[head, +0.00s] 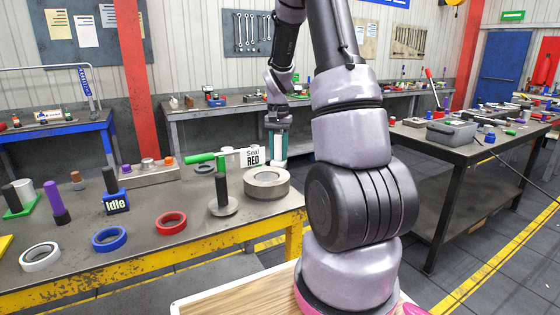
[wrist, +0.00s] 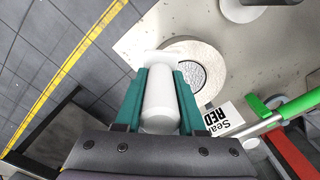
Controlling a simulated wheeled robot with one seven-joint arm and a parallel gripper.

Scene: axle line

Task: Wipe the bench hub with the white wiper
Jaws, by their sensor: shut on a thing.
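The bench hub (head: 266,184) is a thick grey round piece with a darker recessed centre, lying near the right end of the left bench. In the wrist view the hub (wrist: 207,62) shows a pale rim around a speckled grey centre. My gripper (head: 276,155) is above the far right side of the hub, pointing down. Its teal fingers (wrist: 160,90) are shut on the white wiper (wrist: 158,98), whose wider end overlaps the hub's rim in the wrist view. I cannot tell whether the wiper touches the hub.
Red (head: 171,223), blue (head: 109,239) and white (head: 40,257) rings lie along the bench front. A blue "Idle" block (head: 116,202) stands behind them.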

